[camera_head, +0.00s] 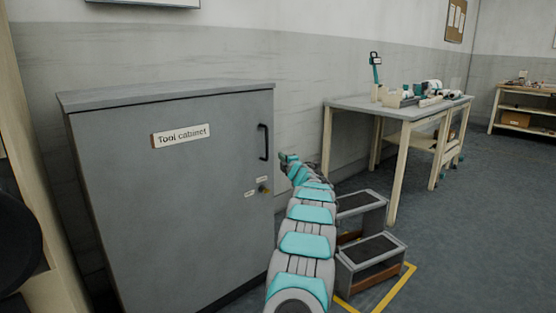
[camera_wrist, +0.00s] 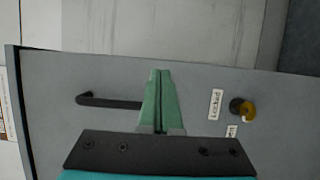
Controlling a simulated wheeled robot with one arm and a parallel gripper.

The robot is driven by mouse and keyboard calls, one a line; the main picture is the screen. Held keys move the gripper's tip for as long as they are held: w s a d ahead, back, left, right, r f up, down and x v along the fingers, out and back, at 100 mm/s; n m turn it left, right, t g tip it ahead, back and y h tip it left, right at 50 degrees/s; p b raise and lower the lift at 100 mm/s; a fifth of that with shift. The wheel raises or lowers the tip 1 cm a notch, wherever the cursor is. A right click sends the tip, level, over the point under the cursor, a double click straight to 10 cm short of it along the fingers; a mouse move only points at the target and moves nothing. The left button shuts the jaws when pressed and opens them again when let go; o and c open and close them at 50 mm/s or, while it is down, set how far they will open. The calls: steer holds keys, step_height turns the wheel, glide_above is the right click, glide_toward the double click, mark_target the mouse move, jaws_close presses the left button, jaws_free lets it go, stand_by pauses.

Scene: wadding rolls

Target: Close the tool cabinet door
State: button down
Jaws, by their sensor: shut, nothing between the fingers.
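The grey tool cabinet (camera_head: 180,215) stands at the left, with a "Tool cabinet" label on its door. The door looks flush with the cabinet front, with no gap visible in the head view. A black bar handle (camera_head: 263,142) is near the door's right edge, with a brass knob (camera_head: 264,189) below it. My gripper (camera_head: 287,157) is just right of the door edge in the head view. In the wrist view its green fingers (camera_wrist: 160,72) are together and empty, over the door face between the handle (camera_wrist: 108,101) and the knob (camera_wrist: 245,110).
A grey step stool (camera_head: 370,258) stands on the floor right of my arm, inside a yellow floor outline. A workbench (camera_head: 350,104) with several items is behind it, and a shelf unit (camera_head: 520,92) stands at the far right. Floor at the right is clear.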

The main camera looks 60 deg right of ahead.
steer(key=s+a+b, duration=0.1)
steer(key=s, duration=0.7)
steer(key=shift+s+a, duration=0.25)
steer(key=shift+a, duration=0.05)
